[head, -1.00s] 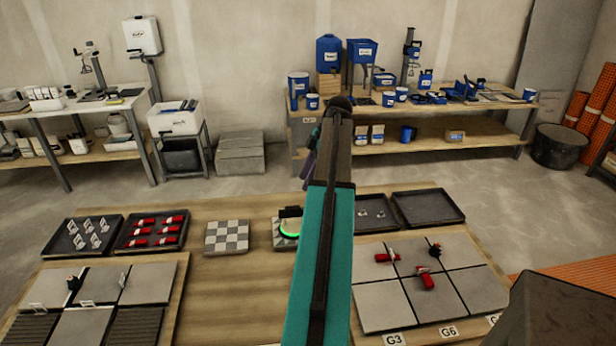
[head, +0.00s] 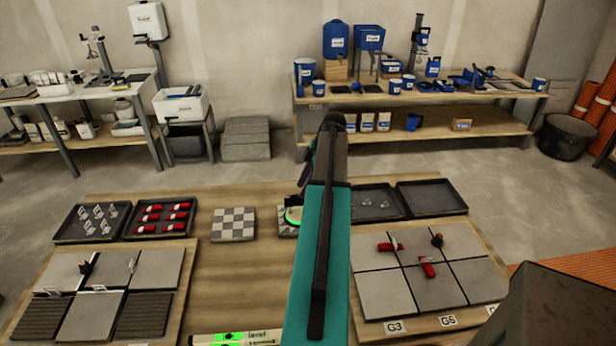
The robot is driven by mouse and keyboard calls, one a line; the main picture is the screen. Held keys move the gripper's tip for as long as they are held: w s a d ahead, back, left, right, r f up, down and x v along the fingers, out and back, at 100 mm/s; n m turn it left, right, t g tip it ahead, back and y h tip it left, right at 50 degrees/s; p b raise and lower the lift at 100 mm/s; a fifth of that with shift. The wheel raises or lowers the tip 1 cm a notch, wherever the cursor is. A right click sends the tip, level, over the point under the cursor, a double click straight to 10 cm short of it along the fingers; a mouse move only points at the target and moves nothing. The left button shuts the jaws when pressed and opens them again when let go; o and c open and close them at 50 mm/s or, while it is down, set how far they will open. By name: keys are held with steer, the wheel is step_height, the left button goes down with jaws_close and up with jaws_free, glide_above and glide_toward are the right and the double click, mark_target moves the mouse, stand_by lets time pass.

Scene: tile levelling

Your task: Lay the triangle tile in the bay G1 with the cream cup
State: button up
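My teal and dark arm (head: 317,260) reaches forward through the middle of the head view. Its far end (head: 330,125) has dark parts hanging on its left side, but I cannot make out gripper fingers there. On the right board (head: 478,270), grey tiles carry red pieces (head: 428,267) and a dark knob (head: 437,240). Labels G3 (head: 395,327) and one like G5 (head: 448,321) show at its front edge. No legible G1 label, triangle tile or cream cup can be made out.
The left board (head: 160,268) holds grey and ribbed dark tiles with thin clips. Behind it are a clip tray (head: 62,236), a red-piece tray (head: 128,233) and a checkered plate (head: 233,224). An empty tray (head: 430,198) stands right.

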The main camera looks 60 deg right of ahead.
steer(key=shift+p+x, duration=0.7)
steer(key=shift+x, duration=2.05)
jaws_close()
